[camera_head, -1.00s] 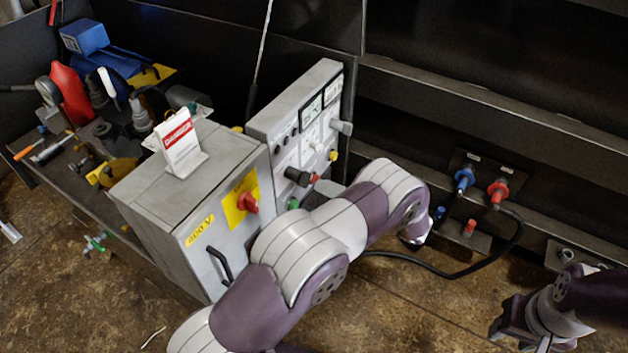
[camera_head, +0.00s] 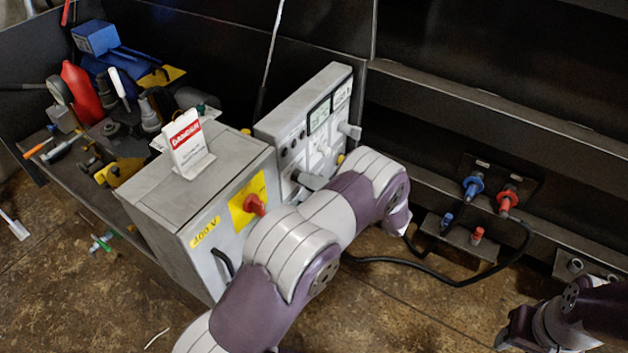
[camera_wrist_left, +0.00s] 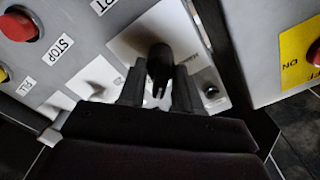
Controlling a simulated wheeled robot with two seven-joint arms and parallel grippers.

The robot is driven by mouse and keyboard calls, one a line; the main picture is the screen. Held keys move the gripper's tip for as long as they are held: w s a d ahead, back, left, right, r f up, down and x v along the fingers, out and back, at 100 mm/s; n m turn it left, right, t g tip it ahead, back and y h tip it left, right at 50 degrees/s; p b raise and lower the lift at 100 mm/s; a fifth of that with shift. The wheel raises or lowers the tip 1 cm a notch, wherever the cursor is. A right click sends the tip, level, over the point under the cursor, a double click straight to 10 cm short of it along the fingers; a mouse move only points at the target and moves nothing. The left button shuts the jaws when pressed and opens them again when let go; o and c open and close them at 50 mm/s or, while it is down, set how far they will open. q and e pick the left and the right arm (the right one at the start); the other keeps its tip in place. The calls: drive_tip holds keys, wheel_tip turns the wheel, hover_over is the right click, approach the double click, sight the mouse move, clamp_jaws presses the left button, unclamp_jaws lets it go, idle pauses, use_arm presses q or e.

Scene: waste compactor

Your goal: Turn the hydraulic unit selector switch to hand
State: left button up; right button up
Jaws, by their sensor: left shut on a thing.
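The hydraulic unit's grey control panel (camera_head: 340,98) stands beside the grey cabinet, with meters, small knobs and buttons on its face. In the left wrist view, the black selector switch (camera_wrist_left: 160,62) sits on a white plate (camera_wrist_left: 180,25) with small lettering that is hard to read. My left gripper (camera_wrist_left: 158,92) has its two fingers on either side of the switch handle and is shut on it. In the head view, my left gripper (camera_head: 311,181) is at the panel's lower part, and my arm hides some controls. My right gripper (camera_head: 515,328) is at the lower right, away from the panel.
The cabinet (camera_head: 205,180) has a red rotary switch (camera_head: 255,205) and a danger sign (camera_head: 187,143). In the wrist view, a red button (camera_wrist_left: 18,24) lies near a STOP label. Blue and red connectors (camera_head: 473,186) and a black cable are at the right.

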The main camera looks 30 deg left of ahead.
use_arm(q)
drive_tip(key=shift+n, duration=0.3)
drive_tip(key=n, duration=0.4)
drive_tip(key=shift+s, duration=0.1)
drive_tip(key=n, duration=0.4)
drive_tip(key=shift+s+n, duration=0.1)
drive_tip(key=shift+n, duration=0.2)
drive_tip(key=n, duration=0.4)
drive_tip(key=shift+s+b, duration=0.1)
drive_tip(key=shift+b, duration=0.3)
drive_tip(key=shift+s+n+b, duration=0.1)
drive_tip(key=shift+n+b, duration=0.4)
drive_tip(key=shift+n, duration=1.7)
drive_tip(key=o, duration=0.7)
